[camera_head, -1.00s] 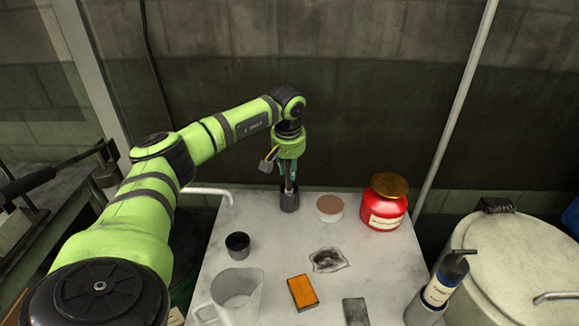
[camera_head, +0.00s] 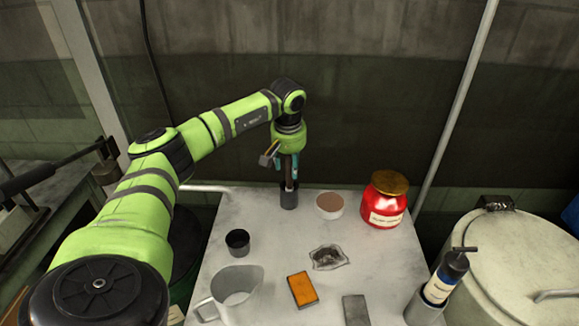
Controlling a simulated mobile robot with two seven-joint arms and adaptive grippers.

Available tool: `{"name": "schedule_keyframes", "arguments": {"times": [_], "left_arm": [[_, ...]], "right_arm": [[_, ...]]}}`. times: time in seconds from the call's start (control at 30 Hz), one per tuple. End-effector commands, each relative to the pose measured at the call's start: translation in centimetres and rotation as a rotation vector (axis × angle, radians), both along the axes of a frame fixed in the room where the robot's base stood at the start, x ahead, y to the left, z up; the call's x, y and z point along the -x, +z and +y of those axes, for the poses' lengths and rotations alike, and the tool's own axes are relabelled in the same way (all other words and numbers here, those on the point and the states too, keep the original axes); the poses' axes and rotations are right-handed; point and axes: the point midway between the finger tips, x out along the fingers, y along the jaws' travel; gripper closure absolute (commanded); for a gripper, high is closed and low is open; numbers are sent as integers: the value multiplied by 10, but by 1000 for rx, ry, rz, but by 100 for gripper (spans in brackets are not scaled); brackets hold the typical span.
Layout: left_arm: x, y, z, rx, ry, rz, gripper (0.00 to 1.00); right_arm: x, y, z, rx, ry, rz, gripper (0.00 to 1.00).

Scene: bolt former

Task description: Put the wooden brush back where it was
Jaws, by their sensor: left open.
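The wooden brush (camera_head: 289,182) appears as a thin dark upright stick standing in a dark holder (camera_head: 289,200) at the back edge of the table. Its lower end is hidden inside the holder, and its upper part is hidden between my fingers. My left gripper (camera_head: 287,172) points down right above the holder, open, with its fingers on either side of the brush's top. My right gripper is not in the head view.
On the grey table (camera_head: 215,250), a round white dish (camera_head: 329,206) and a red jar (camera_head: 384,203) stand right of the holder. A small black cup (camera_head: 238,242), clear pitcher (camera_head: 236,292), orange block (camera_head: 302,290) and crumpled tray (camera_head: 328,257) lie nearer. A bottle (camera_head: 446,277) stands front right.

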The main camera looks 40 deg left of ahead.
Motion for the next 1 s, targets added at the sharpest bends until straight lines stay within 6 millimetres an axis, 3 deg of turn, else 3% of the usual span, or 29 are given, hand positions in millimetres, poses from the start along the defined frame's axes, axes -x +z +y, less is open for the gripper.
{"name": "schedule_keyframes", "arguments": {"times": [0.3,0.5,0.7,1.0], "left_arm": [[9,66,-7,0,-2,-6,51],[14,96,-10,-1,1,-3,51],[17,107,-11,0,1,-1,51],[15,106,-14,5,-2,-4,51]], "right_arm": [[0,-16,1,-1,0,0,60],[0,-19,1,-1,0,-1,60],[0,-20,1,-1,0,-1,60],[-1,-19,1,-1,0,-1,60]]}}
